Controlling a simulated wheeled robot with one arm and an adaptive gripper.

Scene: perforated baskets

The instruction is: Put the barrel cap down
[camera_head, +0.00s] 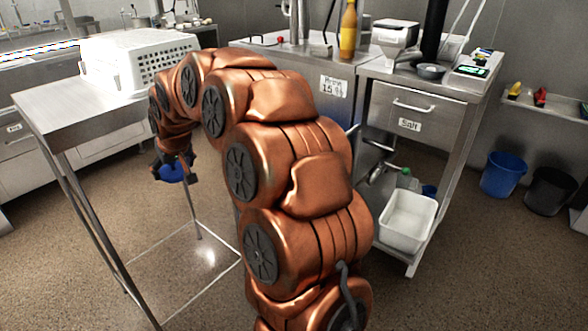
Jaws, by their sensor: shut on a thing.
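My gripper (170,162) hangs low at the end of my orange arm, in the left part of the head view. It is shut on a blue, round barrel cap (172,174), seen small and partly covered by the fingers. The cap appears held in the air beside the right edge of the steel table (62,102), with the floor behind it in the picture. I cannot tell its exact height or how the fingers sit on it.
A white perforated basket (118,60) stands upside down or on its side on the steel table; the table's front is clear. A steel counter with a salt drawer (412,115) stands right, a white bin (407,218) below it. A blue bucket (503,175) stands farther right.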

